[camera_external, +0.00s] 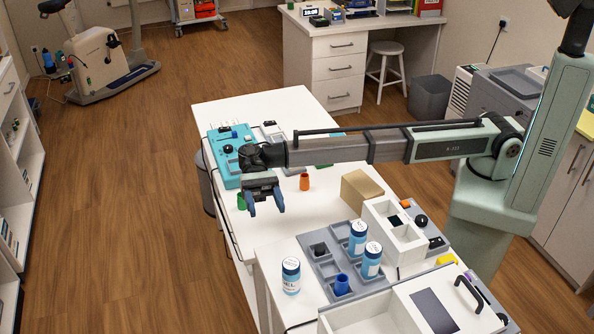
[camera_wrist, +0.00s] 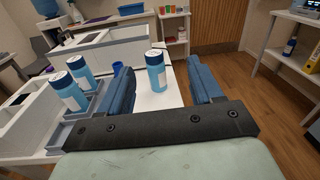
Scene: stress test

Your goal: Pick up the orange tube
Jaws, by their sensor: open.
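A small orange tube (camera_external: 304,182) stands upright on the white table (camera_external: 285,245) in the external view, near the table's middle. My gripper (camera_external: 266,211) is to the left of the tube, above the table's left part, with its blue fingers pointing down. It is open, and I see nothing held in it. In the wrist view, the open fingers (camera_wrist: 158,66) frame a blue-and-white bottle (camera_wrist: 156,76), which stands farther off. I cannot make out the orange tube in the wrist view.
A teal device (camera_external: 225,150) lies behind my gripper. A green piece (camera_external: 241,201) is just left of it. A cardboard box (camera_external: 361,188) stands right of the tube. Bottles (camera_external: 291,276) and a grey tray (camera_external: 327,268) occupy the front. A smaller orange piece (camera_external: 405,203) sits farther right.

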